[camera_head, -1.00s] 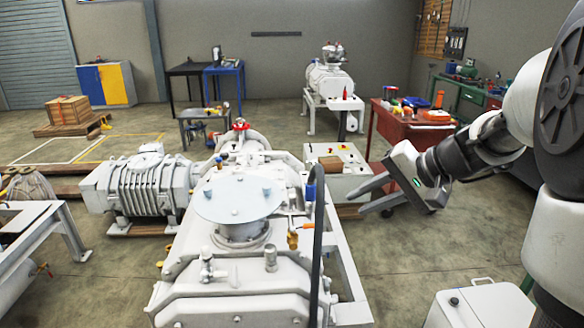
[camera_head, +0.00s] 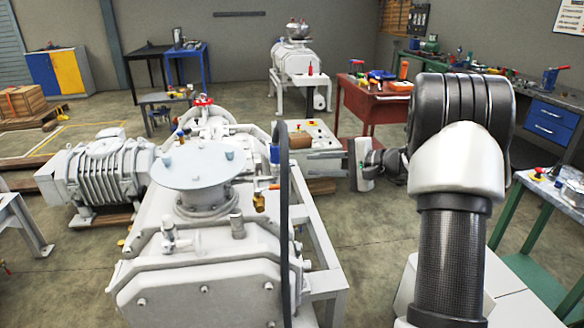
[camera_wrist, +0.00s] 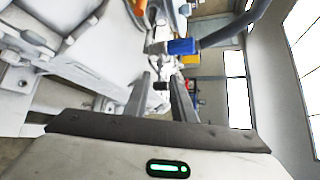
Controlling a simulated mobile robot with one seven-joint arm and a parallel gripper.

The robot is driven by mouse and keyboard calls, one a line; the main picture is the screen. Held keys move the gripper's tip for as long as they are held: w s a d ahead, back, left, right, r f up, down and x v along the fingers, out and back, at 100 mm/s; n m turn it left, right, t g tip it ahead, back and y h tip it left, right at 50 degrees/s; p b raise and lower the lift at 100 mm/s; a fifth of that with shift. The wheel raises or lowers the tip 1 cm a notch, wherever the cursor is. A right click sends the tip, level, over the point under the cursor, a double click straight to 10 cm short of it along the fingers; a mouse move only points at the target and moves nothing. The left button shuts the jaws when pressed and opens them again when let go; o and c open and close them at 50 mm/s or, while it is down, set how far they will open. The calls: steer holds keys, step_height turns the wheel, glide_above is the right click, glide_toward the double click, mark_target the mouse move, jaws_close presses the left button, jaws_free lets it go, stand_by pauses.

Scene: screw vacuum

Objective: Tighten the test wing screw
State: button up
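The white pump body (camera_head: 205,235) stands in front of me, with a round pale disc (camera_head: 197,166) on top bearing small blue-grey screws. A blue fitting (camera_head: 274,153) sits right of the disc beside a black hose. A blue part (camera_wrist: 181,46) also shows in the wrist view, ahead of the fingertips. I cannot tell which part is the test wing screw. My gripper (camera_head: 312,163) is right of the pump, its fingers pointing left towards it. In the wrist view my gripper (camera_wrist: 161,80) has its two fingers apart, with nothing visibly held. A small dark part shows between the fingertips, seemingly beyond them.
The black hose (camera_head: 284,230) rises upright between the pump's top and my gripper. A control panel box (camera_head: 305,136) stands behind the gripper. A red cart (camera_head: 370,105) is further back, and a green-legged bench (camera_head: 560,195) stands at the right.

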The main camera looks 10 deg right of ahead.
mark_target(292, 165)
steer(key=x, duration=0.8)
steer(key=shift+w+a+f+b, duration=0.15)
steer(key=shift+w+a+b, duration=0.1)
steer(key=shift+w+b, duration=0.1)
steer(key=shift+s, duration=0.1)
